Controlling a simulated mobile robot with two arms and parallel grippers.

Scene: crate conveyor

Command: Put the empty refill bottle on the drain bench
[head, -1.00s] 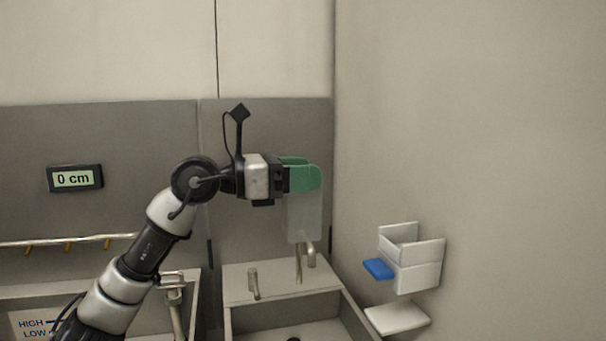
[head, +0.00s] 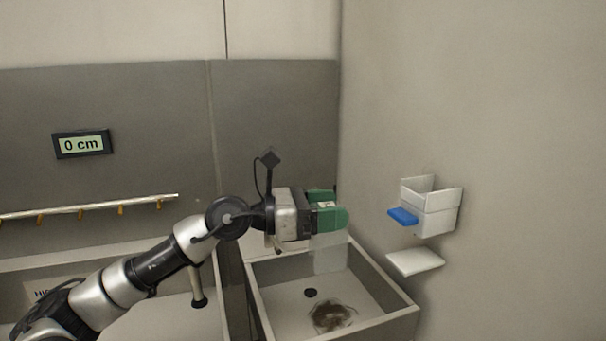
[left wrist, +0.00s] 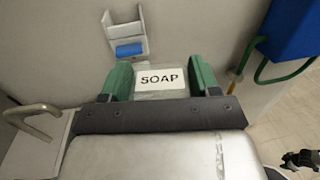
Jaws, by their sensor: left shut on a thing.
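My left gripper (head: 328,208) has green fingers shut on a pale translucent bottle (head: 331,256). The bottle hangs upright below the fingers, over the back part of a sink in the head view. In the left wrist view the bottle (left wrist: 160,80) sits between both fingers and shows a white label reading SOAP. Its contents cannot be made out. I cannot identify a drain bench in either view. My right gripper is not in view.
The sink (head: 388,284) has a drain hole and a brown patch (head: 333,316). A white wall dispenser (head: 436,216) with a blue lever (head: 402,215) and a shelf (head: 415,261) are right of the bottle. A 0 cm display (head: 82,144) and a rail (head: 90,207) are left.

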